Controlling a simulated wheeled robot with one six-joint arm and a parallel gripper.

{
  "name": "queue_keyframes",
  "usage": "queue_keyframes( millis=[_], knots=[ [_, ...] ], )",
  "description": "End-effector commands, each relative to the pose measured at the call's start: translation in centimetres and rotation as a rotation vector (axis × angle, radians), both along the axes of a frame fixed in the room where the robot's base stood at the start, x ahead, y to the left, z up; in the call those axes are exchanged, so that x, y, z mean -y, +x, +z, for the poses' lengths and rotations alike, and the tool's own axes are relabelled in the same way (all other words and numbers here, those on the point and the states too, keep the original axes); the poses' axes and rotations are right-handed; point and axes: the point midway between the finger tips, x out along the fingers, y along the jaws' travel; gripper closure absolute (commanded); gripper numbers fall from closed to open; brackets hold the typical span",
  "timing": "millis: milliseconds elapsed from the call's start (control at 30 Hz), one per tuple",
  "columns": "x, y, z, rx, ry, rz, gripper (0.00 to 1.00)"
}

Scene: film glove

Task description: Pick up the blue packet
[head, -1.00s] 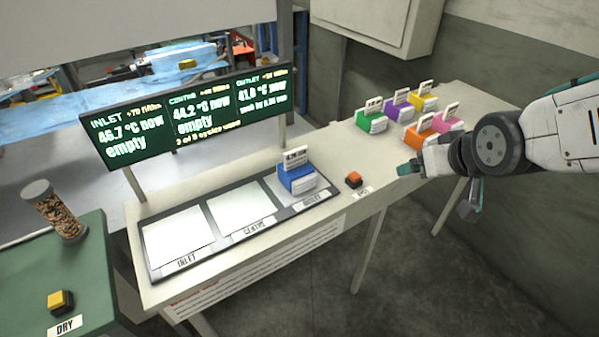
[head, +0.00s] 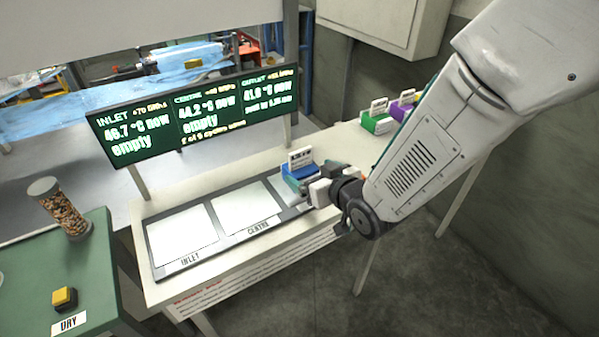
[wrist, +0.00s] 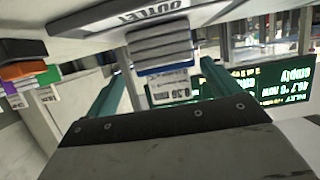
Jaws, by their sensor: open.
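The blue packet (head: 295,172) stands on the outlet pad at the right end of the dark tray (head: 226,236), its white tag on top. My gripper (head: 305,186) is at the packet's near right side and hides part of it and of the outlet pad. In the wrist view, which is upside down, the packet (wrist: 160,50) shows as a stack of grey-white layers with a blue band and a tag. My open gripper's two teal fingers (wrist: 164,72) lie to either side of it, with gaps visible. I cannot tell whether they touch it.
A green packet (head: 377,122) and a purple packet (head: 402,108) stand farther back on the bench; my arm hides others there. The display board (head: 195,108) rises behind the tray. Inlet pad (head: 182,233) and centre pad (head: 242,207) are bare. A green table (head: 85,262) stands at left.

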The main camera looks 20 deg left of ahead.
Motion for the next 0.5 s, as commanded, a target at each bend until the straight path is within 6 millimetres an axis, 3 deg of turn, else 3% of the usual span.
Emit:
queue_keyframes(
  millis=[200, 500],
  knots=[
    [-2.7, 1.2, -1.4, 0.0, 0.0, 0.001, 0.11],
    [-4.0, 2.5, -1.9, 0.0, 0.0, 0.0, 0.11]
  ],
)
